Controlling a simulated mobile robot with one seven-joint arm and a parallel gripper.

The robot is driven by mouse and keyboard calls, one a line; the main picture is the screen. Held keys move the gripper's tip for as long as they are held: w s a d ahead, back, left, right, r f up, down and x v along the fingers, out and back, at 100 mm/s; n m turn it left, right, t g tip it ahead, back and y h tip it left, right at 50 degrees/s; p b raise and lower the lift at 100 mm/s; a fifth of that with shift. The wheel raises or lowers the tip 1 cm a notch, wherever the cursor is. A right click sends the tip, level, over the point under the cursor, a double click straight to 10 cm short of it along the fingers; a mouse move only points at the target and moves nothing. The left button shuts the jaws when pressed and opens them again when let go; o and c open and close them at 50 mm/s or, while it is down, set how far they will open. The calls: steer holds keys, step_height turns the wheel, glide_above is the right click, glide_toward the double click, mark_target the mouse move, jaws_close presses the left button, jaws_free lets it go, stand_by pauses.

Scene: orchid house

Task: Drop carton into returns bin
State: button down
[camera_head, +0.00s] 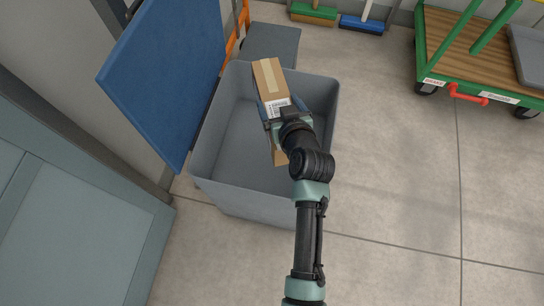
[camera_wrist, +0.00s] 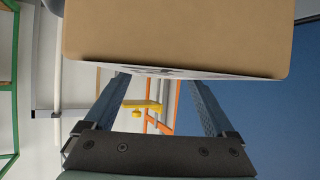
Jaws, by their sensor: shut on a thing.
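The brown carton (camera_head: 268,78) has pale tape and a white label and is held in my gripper (camera_head: 287,108). In the wrist view the carton (camera_wrist: 180,38) fills the upper part, between the two fingers of my gripper (camera_wrist: 165,90). The returns bin (camera_head: 237,134) is a grey, open-topped tub below. In the head view the carton and gripper overlap the bin's opening, and the carton's upper end overlaps the far rim. The carton's height above the rim is hard to tell. My arm hides part of the bin's right side and inside.
A blue panel (camera_head: 168,75) stands tilted at the bin's left. A grey box-like thing (camera_head: 271,43) is behind the bin. A green trolley (camera_head: 480,75) stands at the upper right, with brooms (camera_head: 362,24) by the back wall. The floor at right is clear.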

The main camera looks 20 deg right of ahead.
jaws_free()
steer(key=shift+r, duration=0.15)
steer(key=p+v, duration=0.3)
steer(key=v, duration=1)
